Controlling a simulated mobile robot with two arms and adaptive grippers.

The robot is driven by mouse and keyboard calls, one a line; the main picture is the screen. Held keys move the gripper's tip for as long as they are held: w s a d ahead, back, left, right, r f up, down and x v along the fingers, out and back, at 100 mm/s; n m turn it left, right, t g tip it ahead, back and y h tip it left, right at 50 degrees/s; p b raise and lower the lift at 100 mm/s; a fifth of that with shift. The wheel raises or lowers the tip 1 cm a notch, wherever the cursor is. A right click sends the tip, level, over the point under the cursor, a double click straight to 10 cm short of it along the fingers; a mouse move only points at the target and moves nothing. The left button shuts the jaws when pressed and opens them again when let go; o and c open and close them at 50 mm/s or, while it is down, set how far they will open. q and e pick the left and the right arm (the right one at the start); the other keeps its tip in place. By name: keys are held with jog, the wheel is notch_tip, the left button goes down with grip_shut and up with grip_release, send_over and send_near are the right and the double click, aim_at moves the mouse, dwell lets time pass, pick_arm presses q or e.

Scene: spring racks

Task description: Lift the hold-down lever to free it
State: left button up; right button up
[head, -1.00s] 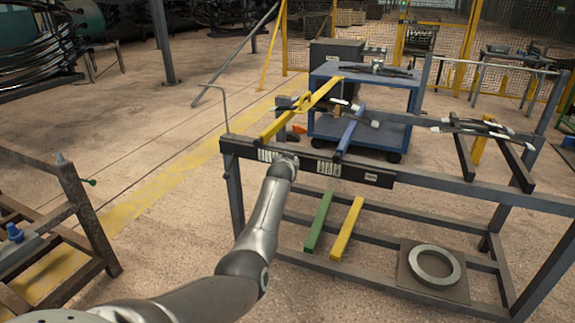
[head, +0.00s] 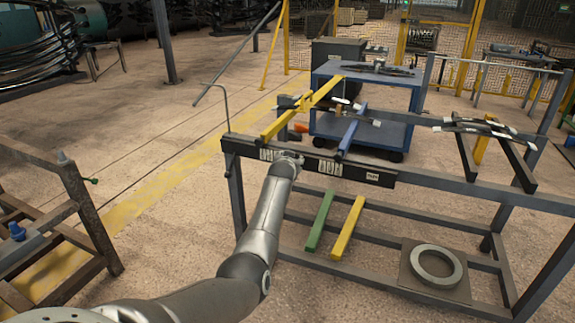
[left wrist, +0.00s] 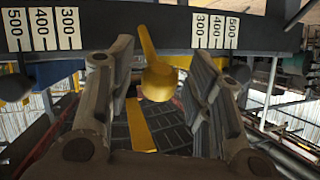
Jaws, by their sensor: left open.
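The hold-down lever (left wrist: 158,78) is a yellow handle with a rounded end, seen in the left wrist view below the dark scale bar (left wrist: 150,27). My left gripper (left wrist: 160,62) is open, with one finger on each side of the lever. A gap shows on both sides, and the fingers do not appear to grip it. In the head view my left gripper (head: 290,160) is at the front rail of the rack (head: 350,172), and my own arm hides the lever there. My right gripper is not in view.
A yellow arm (head: 300,110) and a blue arm (head: 350,132) extend back from the rail. A blue cart (head: 375,134) stands behind. Green (head: 319,221) and yellow (head: 347,229) bars and a ring (head: 436,264) lie on the lower shelf. Another rack (head: 80,210) stands left.

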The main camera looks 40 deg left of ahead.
pick_arm(q)
jog(key=v, duration=1.1)
jog(key=shift+s+d, duration=0.15)
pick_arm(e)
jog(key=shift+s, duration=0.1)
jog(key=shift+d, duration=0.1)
